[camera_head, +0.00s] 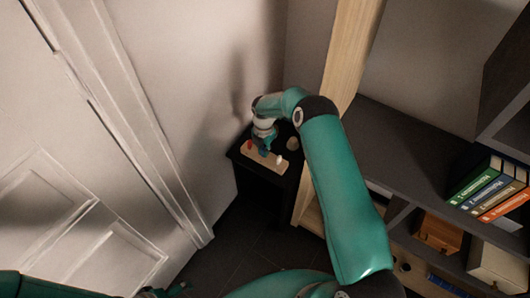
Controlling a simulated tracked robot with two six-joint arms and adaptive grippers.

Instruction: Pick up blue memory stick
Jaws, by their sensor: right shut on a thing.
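My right gripper (264,147) reaches down over a small pale wooden block (268,164) on a dark table. It is shut, low over the middle of the block, between a red stick (248,145) and a white stick (279,159). The blue memory stick is hidden by the gripper, between its fingers at the block; I cannot tell whether it is clear of the block. Part of my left gripper (166,291) shows at the bottom edge; its fingers are too cut off to judge.
The dark table (285,174) stands in a corner by a white wall and door (90,215). A small pale round object (293,143) lies on it. To the right, a wooden post (350,50) and dark shelves (410,150) hold books (490,188) and boxes.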

